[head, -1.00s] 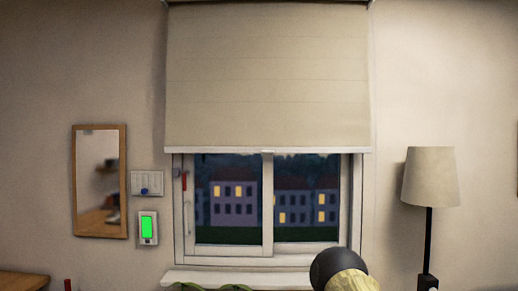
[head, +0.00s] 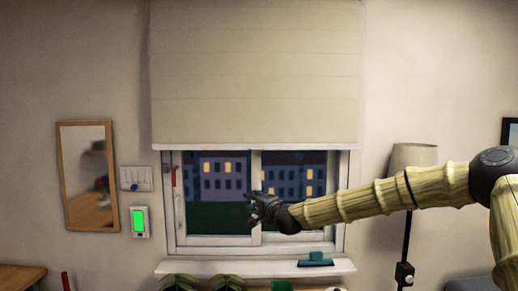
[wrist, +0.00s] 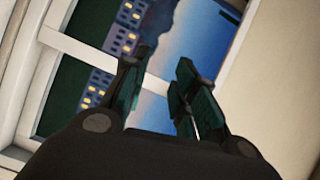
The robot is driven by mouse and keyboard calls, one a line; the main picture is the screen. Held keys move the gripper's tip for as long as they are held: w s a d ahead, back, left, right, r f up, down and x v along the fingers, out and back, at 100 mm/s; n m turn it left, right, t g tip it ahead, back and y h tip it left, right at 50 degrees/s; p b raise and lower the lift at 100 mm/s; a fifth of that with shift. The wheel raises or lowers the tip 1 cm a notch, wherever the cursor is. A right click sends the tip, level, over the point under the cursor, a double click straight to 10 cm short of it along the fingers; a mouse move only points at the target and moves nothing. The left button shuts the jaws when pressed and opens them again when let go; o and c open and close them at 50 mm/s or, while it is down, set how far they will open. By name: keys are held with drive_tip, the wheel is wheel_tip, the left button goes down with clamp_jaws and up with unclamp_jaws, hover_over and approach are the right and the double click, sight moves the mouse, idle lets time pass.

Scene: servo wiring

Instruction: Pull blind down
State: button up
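The cream blind (head: 255,75) hangs over the upper part of the window in the head view, with a pale bottom bar (head: 255,147) along its lower edge. The window (head: 210,240) shows below it, with lit houses and dark sky behind the glass. My gripper (head: 252,205) is in front of the window's middle, below the bottom bar and apart from it. In the wrist view my gripper (wrist: 158,95) has its two dark fingers spread with nothing between them, and the tilted window frame (wrist: 75,48) lies beyond. The blind cannot be made out for sure in the wrist view.
A lamp (head: 412,158) stands behind my arm at right. A mirror (head: 88,175), a switch panel (head: 136,178) and a green-screened device (head: 139,221) are on the left wall.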

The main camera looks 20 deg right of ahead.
drive_tip(key=d+r+m+t+h+p, duration=0.1)
drive_tip(key=d+r, duration=0.2)
drive_tip(key=r, duration=0.5)
drive_tip(key=d+r+m+t, duration=0.1)
drive_tip(key=d+r, duration=0.3)
drive_tip(key=r, duration=0.3)
drive_tip(key=w+a+r+p, duration=0.1)
drive_tip(key=w+p, duration=0.4)
drive_tip(key=w, duration=0.6)
drive_tip(key=shift+w+a, duration=0.15)
drive_tip(key=shift+a, duration=0.15)
drive_tip(key=shift+r, duration=0.1)
clamp_jaws()
